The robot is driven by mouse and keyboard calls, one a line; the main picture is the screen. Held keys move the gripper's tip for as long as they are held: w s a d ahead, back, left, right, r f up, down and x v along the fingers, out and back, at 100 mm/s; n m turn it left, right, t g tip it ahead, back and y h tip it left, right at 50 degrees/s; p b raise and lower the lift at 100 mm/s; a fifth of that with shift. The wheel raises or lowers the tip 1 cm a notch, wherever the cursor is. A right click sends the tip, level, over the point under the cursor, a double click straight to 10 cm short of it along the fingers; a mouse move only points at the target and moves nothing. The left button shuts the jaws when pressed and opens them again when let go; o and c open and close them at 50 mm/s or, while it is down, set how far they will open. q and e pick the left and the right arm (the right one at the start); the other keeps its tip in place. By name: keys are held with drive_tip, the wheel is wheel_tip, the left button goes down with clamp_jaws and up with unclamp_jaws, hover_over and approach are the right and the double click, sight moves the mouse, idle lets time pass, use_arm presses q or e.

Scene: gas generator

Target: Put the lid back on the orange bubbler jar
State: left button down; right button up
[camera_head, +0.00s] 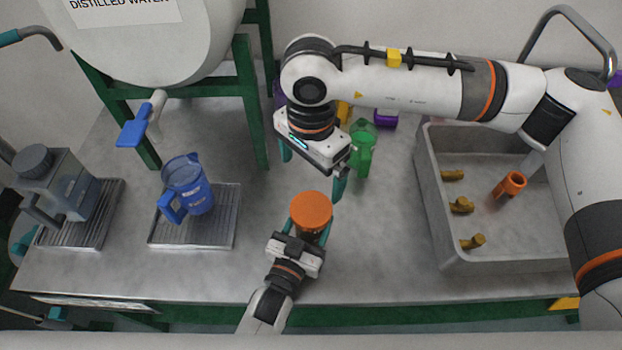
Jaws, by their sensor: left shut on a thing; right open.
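The orange bubbler jar (313,236) stands upright in my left gripper (306,228), whose teal fingers are shut on its sides. A round, flat orange lid (311,210) covers the top of the jar. I cannot tell whether it is fully seated. My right gripper (313,170) is open, pointing down just behind the lid, with one teal finger on each side. Nothing shows between its fingers, and they look clear of the lid. The jar's base is mostly hidden by the lid and my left gripper.
A blue jug (187,186) stands on a drip tray (225,226) at left. A green bottle (361,150) stands close behind my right gripper. The sink (430,205) at right holds an orange cylinder (509,186) and several brass fittings. The counter (375,240) between jar and sink is clear.

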use_arm(q)
drive_tip(key=shift+c, duration=1.6)
unclamp_jaws()
drive_tip(key=b+v, duration=0.1)
drive_tip(key=v, duration=1.1)
drive_tip(key=shift+b, duration=0.3)
drive_tip(key=shift+s, duration=0.1)
